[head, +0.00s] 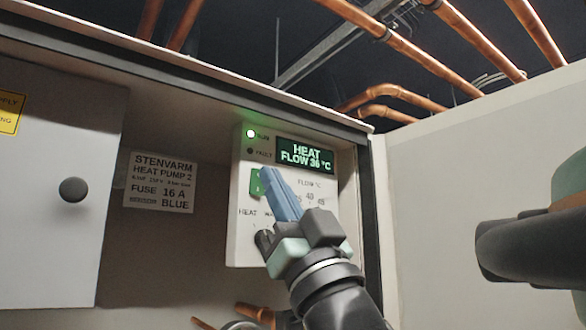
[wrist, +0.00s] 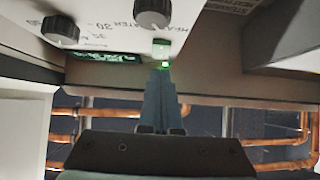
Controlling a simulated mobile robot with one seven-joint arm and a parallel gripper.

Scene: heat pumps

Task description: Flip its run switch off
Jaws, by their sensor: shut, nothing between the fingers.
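The white control panel (head: 240,225) of the heat pump is inside the open cabinet. Its green run switch (head: 256,183) is partly hidden behind my fingers; in the wrist view it is a small pale and green block (wrist: 162,48). The run light (head: 251,133) glows green, and the fault light (head: 250,151) below it is dark. The display (head: 305,156) reads HEAT FLOW 36 °C. My gripper (head: 270,173) is shut and empty, its blue fingertips in front of the panel beside the switch. They also show in the wrist view (wrist: 161,73). I cannot tell whether they touch.
A black knob (head: 265,241) is low on the panel, partly behind my gripper; two knobs show in the wrist view (wrist: 152,11). A label (head: 160,182) reads STENVARM HEAT PUMP 2. Copper pipes (head: 390,45) run above.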

